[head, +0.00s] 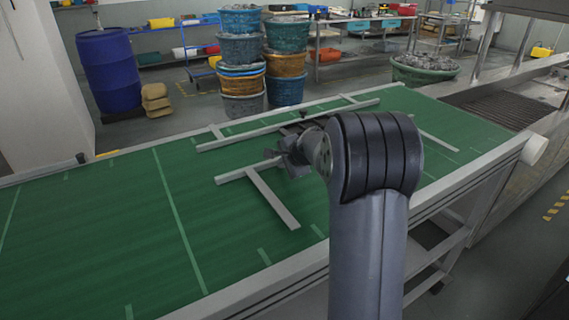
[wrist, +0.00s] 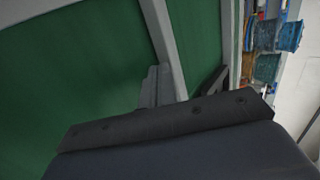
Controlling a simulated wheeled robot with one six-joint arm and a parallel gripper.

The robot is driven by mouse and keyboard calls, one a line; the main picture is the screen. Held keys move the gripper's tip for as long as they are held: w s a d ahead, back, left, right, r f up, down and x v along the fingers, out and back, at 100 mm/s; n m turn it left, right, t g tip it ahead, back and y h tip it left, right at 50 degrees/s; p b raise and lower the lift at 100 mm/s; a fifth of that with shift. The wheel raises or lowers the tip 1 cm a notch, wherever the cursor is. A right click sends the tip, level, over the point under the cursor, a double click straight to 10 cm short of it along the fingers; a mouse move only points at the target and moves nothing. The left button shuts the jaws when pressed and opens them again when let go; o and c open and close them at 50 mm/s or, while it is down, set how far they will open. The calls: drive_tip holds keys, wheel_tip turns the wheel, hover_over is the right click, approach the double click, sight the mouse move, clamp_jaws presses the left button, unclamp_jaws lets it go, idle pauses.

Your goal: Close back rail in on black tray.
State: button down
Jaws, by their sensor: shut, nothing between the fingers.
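The back rail (head: 240,136) is a long pale grey bar lying slantwise on the green belt, with short crossbars on its far side. A nearer rail (head: 234,175) lies in front of it, with a crossbar (head: 272,199) reaching toward the near edge. A small dark part, perhaps the black tray (head: 294,128), shows between the rails; my arm hides most of that area. My gripper (head: 285,158) is shut and empty, at the nearer rail; contact cannot be told. In the wrist view a pale bar (wrist: 164,45) runs toward my gripper's grey fingers (wrist: 154,86).
The green belt (head: 110,220) is clear on the left. Behind it stand a blue barrel (head: 108,70), stacked baskets (head: 286,65) and shelves. A metal tank (head: 485,108) adjoins on the right. A pale side rail (head: 270,294) edges the belt's near side.

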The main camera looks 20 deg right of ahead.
drive_tip(key=shift+w+a+r+p, duration=0.15)
drive_tip(key=shift+w+p, duration=0.3)
drive_tip(key=shift+w, duration=0.1)
drive_tip(key=shift+w+a, duration=0.1)
drive_tip(key=shift+w, duration=0.55)
drive_tip(key=shift+s, duration=0.1)
drive_tip(key=shift+f, duration=0.2)
